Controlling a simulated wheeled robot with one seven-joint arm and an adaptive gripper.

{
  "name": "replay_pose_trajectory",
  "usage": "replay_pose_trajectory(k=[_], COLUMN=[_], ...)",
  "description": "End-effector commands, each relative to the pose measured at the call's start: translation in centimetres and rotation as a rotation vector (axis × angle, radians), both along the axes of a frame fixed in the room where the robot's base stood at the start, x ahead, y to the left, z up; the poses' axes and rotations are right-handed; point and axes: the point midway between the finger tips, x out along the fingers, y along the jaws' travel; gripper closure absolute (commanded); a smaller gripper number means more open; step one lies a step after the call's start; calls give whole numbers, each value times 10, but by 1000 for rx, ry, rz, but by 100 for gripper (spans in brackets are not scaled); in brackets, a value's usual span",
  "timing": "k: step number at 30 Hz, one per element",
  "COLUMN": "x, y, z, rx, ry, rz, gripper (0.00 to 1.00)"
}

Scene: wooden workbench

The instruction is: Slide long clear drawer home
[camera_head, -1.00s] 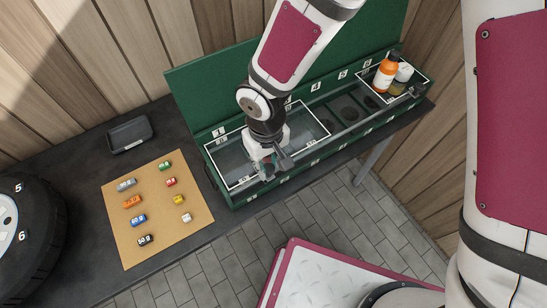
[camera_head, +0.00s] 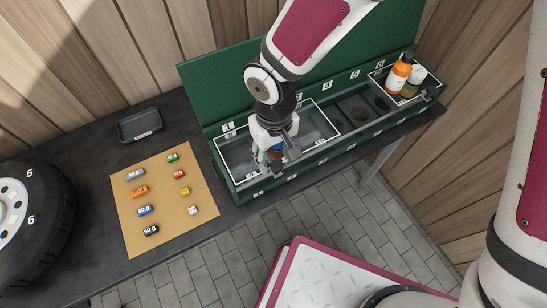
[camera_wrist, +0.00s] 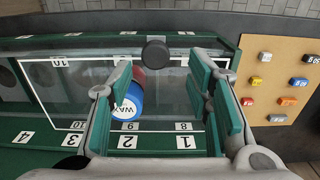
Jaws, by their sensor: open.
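The long clear drawer (camera_head: 318,122), with a white-edged rim, sits in the left part of the green case (camera_head: 205,85). It also shows in the wrist view (camera_wrist: 70,85). A blue-and-red can marked WAX (camera_wrist: 130,102) is inside it, mostly under my gripper in the head view. A round black knob (camera_wrist: 155,53) is at the drawer's edge in the wrist view. My gripper (camera_head: 277,160) is over the drawer's front side, left of its middle. In the wrist view my gripper (camera_wrist: 162,80) has its green-padded fingers apart, with the can and knob between them; contact cannot be told.
A small clear tray (camera_head: 432,88) with an orange bottle (camera_head: 398,72) and another bottle is at the case's right end. Dark round recesses (camera_head: 355,112) lie between. A tan board (camera_head: 165,215) with several small weights, a black tray (camera_head: 139,124) and a tyre (camera_head: 55,215) are left.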

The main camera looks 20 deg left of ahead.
Motion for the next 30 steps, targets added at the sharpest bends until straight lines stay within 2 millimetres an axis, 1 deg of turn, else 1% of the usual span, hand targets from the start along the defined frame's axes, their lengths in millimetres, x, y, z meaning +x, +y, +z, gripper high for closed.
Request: replay_pose_trajectory(k=[1, 6, 9, 13, 18, 30], x=[2, 1, 0, 0, -1, -1], y=[1, 1, 1, 1, 1, 1], z=[12, 47, 64, 80, 88, 89], rx=[4, 5, 3, 2, 1, 1], ry=[-4, -4, -2, -2, 2, 1], rz=[-4, -4, -2, -2, 0, 0], gripper=[55, 55, 55, 55, 55, 55])
